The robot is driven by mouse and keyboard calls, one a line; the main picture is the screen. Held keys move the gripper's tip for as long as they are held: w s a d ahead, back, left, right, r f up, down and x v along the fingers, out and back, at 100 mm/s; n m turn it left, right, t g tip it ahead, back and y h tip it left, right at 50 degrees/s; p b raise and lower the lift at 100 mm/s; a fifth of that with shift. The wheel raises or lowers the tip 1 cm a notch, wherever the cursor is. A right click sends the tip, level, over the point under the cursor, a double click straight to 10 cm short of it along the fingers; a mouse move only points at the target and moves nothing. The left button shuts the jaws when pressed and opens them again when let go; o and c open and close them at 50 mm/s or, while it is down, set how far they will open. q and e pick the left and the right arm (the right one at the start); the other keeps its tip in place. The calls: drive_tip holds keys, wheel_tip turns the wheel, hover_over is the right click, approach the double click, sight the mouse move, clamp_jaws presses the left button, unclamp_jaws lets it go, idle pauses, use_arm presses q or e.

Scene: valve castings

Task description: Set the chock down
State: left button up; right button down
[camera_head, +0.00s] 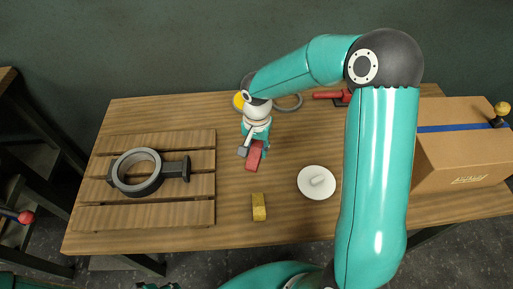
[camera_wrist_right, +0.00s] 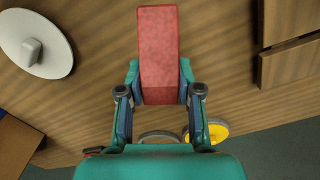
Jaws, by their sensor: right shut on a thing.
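A red block, which looks like the chock (camera_head: 254,157), is at the middle of the wooden table (camera_head: 265,232). My right gripper (camera_head: 256,146) reaches down over it. In the right wrist view, the red block (camera_wrist_right: 158,45) sits between the two fingers of my right gripper (camera_wrist_right: 160,85), which are shut on its sides. Its long end sticks out past the fingertips. I cannot tell whether its underside touches the table. A yellow block (camera_head: 259,207) lies apart, nearer the front edge. My left gripper is not in view.
A slatted wooden pallet (camera_head: 143,215) at the left bears a dark ring casting with a stem (camera_head: 149,173). A white disc with a knob (camera_head: 317,183) lies to the right. A cardboard box (camera_head: 463,155) stands at the far right. A yellow round thing (camera_head: 238,101) and a grey ring (camera_head: 289,104) lie behind.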

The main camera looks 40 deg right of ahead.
drive_tip(key=shift+f+b, duration=2.7)
drive_tip(key=shift+f, duration=0.3)
drive_tip(key=shift+f, duration=0.2)
drive_tip(key=c, duration=0.7)
unclamp_jaws()
wheel_tip(320, 180, up, 12)
